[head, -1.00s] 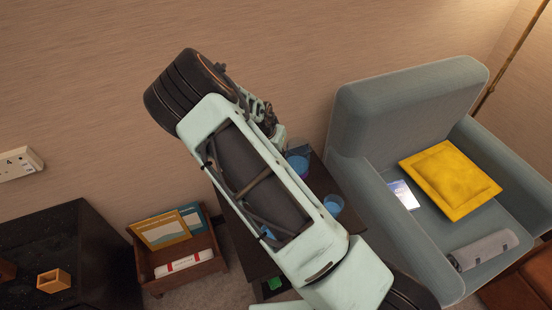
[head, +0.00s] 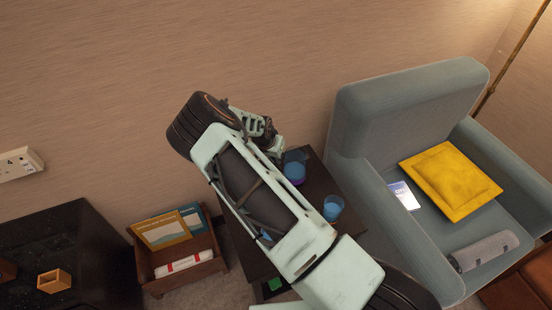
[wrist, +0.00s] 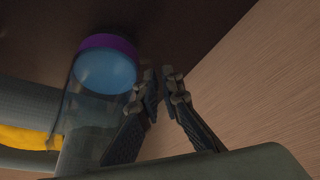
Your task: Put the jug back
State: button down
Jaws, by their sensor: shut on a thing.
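The jug (head: 294,173) is clear, with blue contents and a purple base. In the head view it is at the small dark side table, beside the armchair. In the wrist view the jug (wrist: 105,75) is left of the fingers, its base toward the dark tabletop. My gripper (wrist: 160,76) is shut on the jug at its side; the exact grip, perhaps on a handle, is unclear. In the head view my arm hides part of the table, and the fingers are hard to make out. I cannot tell whether the base touches the tabletop.
A blue tumbler (head: 333,207) stands on the side table (head: 318,182), close to the jug. The grey armchair (head: 375,190) with a yellow cushion (head: 450,180) is at the right. The wall is behind. A wooden rack (head: 205,268) with books is at the left.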

jog(key=shift+f, duration=0.15)
jog(key=c, duration=2.1)
grip_release()
jog(key=shift+r, duration=0.4)
jog(key=v, duration=1.1)
jog(key=shift+s+a+r+p, duration=0.1)
jog(key=shift+s+r+p, duration=0.05)
jog(key=shift+r+p, duration=0.15)
jog(key=shift+r, duration=0.1)
